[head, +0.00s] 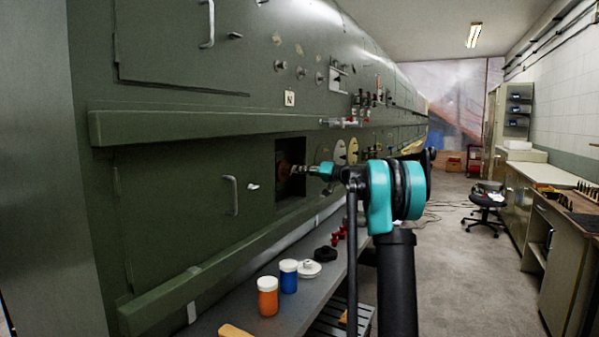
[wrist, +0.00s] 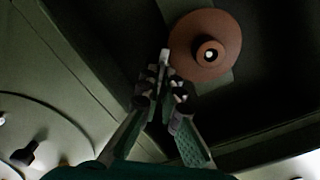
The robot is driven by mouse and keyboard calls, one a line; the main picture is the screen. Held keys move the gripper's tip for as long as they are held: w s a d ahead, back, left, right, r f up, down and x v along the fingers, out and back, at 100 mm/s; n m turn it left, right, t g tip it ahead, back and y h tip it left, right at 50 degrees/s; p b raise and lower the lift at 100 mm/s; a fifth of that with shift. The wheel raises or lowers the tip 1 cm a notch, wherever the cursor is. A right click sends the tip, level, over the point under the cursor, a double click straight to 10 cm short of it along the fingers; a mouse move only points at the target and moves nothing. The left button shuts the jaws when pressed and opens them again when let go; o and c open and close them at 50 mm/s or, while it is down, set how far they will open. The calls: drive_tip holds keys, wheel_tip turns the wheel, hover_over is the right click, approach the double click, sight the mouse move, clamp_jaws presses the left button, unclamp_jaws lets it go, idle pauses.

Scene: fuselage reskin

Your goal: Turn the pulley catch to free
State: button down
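The pulley (wrist: 185,42) is a reddish-brown disc with a raised round hub, set in a dark recess at the top of the wrist view. In the head view it is a small brown patch (head: 284,168) inside the square opening (head: 290,201) in the green fuselage side. My gripper (wrist: 165,88) reaches into the recess, its fingertips close together just lower left of the disc. A small pale piece (wrist: 165,56) stands at the fingertips; it may be the catch. I cannot tell whether the fingers hold it. In the head view my gripper (head: 297,170) is at the opening.
A grey bench (head: 243,310) below the fuselage holds an orange jar (head: 267,298), a blue jar (head: 288,278), a white round part (head: 309,269) and a black knob (head: 326,254). The recess edges lie close around my gripper. The floor at right is open, with a stool (head: 487,199) beyond.

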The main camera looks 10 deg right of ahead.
drive_tip(key=shift+n, duration=3.9)
drive_tip(key=c, duration=1.7)
unclamp_jaws()
drive_tip(key=shift+c, duration=0.2)
drive_tip(key=shift+d, duration=0.1)
drive_tip(key=v, duration=1.2)
